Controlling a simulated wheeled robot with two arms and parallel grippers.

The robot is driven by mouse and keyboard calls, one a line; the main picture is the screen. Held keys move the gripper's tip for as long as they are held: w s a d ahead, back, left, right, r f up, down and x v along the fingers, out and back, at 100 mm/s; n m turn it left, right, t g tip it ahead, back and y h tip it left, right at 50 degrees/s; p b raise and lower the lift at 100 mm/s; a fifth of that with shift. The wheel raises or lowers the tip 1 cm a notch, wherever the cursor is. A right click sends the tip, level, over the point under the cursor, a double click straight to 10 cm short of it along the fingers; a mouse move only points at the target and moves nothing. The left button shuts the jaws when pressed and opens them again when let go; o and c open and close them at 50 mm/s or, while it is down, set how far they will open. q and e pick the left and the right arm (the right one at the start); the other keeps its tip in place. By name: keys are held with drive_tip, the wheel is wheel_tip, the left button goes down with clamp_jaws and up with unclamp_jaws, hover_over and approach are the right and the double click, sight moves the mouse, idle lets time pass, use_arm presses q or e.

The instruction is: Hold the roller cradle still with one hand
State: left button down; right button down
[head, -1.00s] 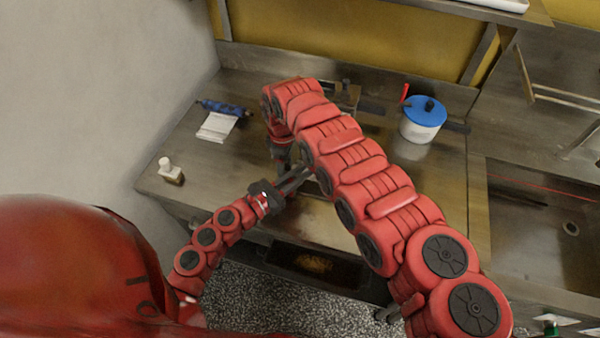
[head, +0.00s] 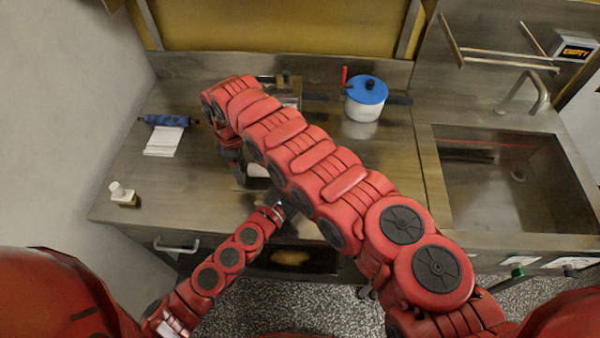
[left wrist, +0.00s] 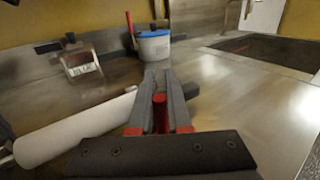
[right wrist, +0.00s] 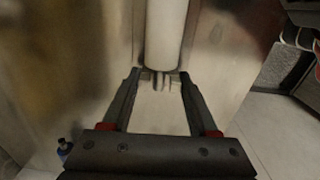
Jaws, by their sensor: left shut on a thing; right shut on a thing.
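A white roller (left wrist: 75,125) lies diagonally at the left in the left wrist view. It points straight away from the right gripper in the right wrist view (right wrist: 166,35). A small part of it shows below my right arm in the head view (head: 258,170). My right gripper (right wrist: 160,78) is shut on a pale grey part at the roller's near end, apparently the roller cradle (right wrist: 160,108). My left gripper (left wrist: 158,75) is shut on a thin red peg (left wrist: 160,112), to the right of the roller. My right arm hides much of the cradle in the head view.
A white pot with a blue lid (head: 366,100) stands at the back of the counter. A blue roll (head: 167,120), white sheets (head: 165,142) and a small bottle (head: 122,194) are at the left. A sink (head: 490,180) is at the right.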

use_arm(q)
drive_tip(key=shift+s+d, duration=0.1)
drive_tip(key=shift+d, duration=0.15)
drive_tip(key=c, duration=1.1)
unclamp_jaws()
drive_tip(key=shift+c, duration=0.2)
drive_tip(key=shift+s+a, duration=0.25)
drive_tip(key=shift+a, duration=0.1)
drive_tip(key=v, duration=0.9)
drive_tip(key=shift+s+a, duration=0.55)
drive_tip(key=shift+s, duration=0.4)
